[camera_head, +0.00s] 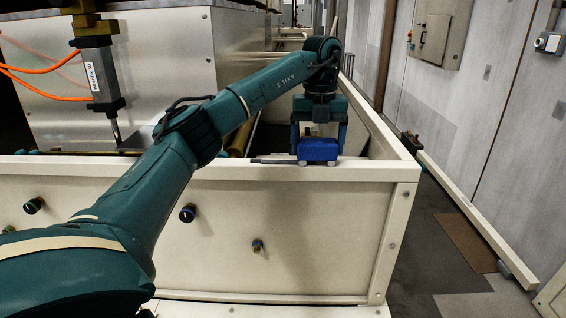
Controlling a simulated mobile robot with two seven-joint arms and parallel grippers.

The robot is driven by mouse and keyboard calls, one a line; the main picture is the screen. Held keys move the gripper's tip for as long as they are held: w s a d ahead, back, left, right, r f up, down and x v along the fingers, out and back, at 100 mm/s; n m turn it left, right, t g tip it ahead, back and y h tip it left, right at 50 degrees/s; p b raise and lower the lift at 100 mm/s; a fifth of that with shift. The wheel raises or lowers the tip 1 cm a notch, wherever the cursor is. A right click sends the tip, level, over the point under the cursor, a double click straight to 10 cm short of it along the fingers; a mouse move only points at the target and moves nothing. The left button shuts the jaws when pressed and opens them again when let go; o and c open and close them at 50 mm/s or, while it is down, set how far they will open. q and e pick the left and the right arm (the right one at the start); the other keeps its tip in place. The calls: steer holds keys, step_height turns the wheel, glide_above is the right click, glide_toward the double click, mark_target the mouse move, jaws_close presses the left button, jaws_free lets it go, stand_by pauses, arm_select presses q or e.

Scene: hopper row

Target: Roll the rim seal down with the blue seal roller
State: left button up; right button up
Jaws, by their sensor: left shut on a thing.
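My left gripper (319,135) comes down over the front rim of the cream hopper, near its right corner. It is shut on the blue seal roller (318,150). The roller sits at the top of the front rim (225,172) and seems to touch it; the exact contact is too small to tell. A thin dark strip (272,161), which looks like the rim seal, lies along the rim just left of the roller. Whether it continues under or behind the roller is hidden. My left arm covers part of the rim further left. My right gripper is not in view.
A grey tool with a pointed tip (103,85) and orange cables hangs at the upper left. Knobs (188,213) stick out of the hopper's front panel. The right side wall (375,125) runs back from the corner. An aisle floor (425,215) lies open to the right.

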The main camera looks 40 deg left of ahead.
arm_select(q)
steer(key=shift+a, duration=0.1)
stand_by(0.3)
steer(key=shift+s+a+f, duration=0.1)
steer(key=shift+s+a, duration=0.35)
steer(key=shift+a, duration=0.05)
steer(key=shift+s+a, duration=1.1)
steer(key=shift+a, duration=0.15)
steer(key=shift+a, duration=0.1)
steer(key=shift+s+a, duration=1.45)
steer(key=shift+a, duration=0.15)
steer(key=shift+s+a, duration=1.45)
steer(key=shift+a, duration=0.3)
